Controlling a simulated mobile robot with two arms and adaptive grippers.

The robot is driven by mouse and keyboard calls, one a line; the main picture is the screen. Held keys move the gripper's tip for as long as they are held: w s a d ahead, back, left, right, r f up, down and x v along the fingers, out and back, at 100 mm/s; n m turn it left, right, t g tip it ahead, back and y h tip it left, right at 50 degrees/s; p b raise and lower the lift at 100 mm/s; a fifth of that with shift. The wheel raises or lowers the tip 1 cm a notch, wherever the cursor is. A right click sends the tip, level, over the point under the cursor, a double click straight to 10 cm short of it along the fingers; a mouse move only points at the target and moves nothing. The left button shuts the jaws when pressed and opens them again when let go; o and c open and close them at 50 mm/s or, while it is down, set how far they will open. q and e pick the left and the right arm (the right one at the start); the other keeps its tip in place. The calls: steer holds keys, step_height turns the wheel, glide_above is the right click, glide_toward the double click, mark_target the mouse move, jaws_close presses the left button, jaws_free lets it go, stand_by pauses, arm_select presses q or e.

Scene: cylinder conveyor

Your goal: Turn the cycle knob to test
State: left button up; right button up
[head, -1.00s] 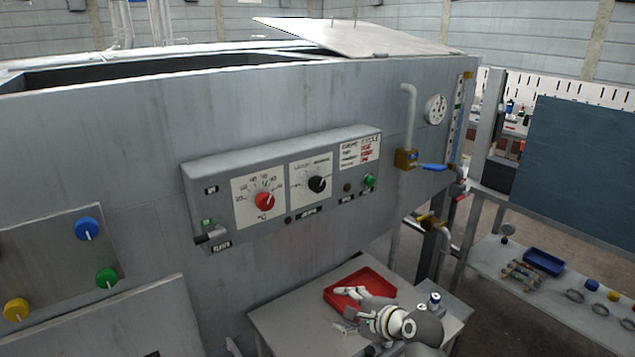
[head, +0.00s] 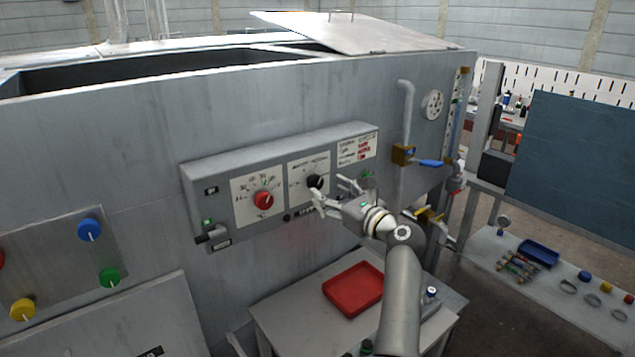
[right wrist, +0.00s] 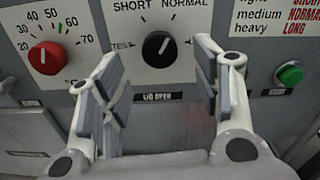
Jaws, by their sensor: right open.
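The black cycle knob (head: 315,182) sits on the white dial plate at the middle of the grey control box. In the right wrist view the cycle knob (right wrist: 158,46) shows ahead, between and beyond my fingertips, with labels TEST at its left and SHORT and NORMAL above. Its white pointer mark tilts to the upper right, toward NORMAL. My right gripper (head: 332,192) is open and empty, just in front of and slightly below the knob, apart from it. It also shows open in the right wrist view (right wrist: 160,75). My left gripper is not in view.
A red temperature knob (head: 264,200) is left of the cycle knob. A green button (right wrist: 289,74) is to its right. A pipe with a blue-handled valve (head: 430,163) stands right of the box. A red tray (head: 353,287) lies on the table below.

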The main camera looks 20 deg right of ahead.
mark_target(318, 185)
steer(key=shift+p+x, duration=0.45)
steer(key=shift+x, duration=2.5)
steer(key=c, duration=1)
